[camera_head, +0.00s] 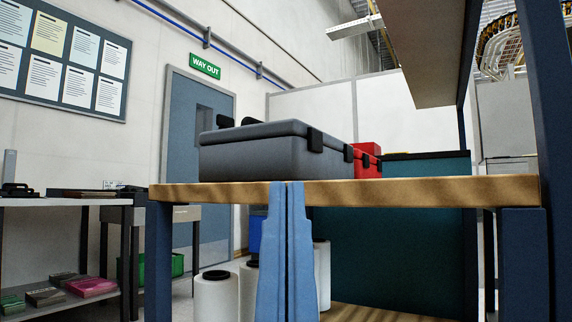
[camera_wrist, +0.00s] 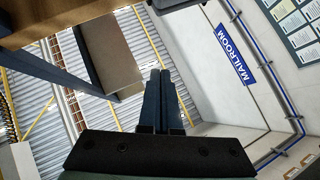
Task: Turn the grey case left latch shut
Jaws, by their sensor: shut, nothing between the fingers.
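The grey case (camera_head: 250,152) lies on the wooden tabletop (camera_head: 430,190) with its lid down. Two black latches show along its right side: a nearer one (camera_head: 314,140) at the near corner and a farther one (camera_head: 348,153). I see them at a steep angle and cannot tell how either is turned. My gripper (camera_head: 286,186) points upward in front of the table's near edge, below and left of the nearer latch and apart from it. Its blue fingers are together and empty. They also show in the wrist view (camera_wrist: 160,74), pointing up toward the ceiling, with no latch clearly visible there.
A red case (camera_head: 367,158) stands behind the grey one. Two black pieces (camera_head: 238,121) stick up behind the grey lid. A shelf (camera_head: 428,45) overhangs at upper right, with a blue post (camera_head: 550,120) beside it. The tabletop right of the cases is mostly clear.

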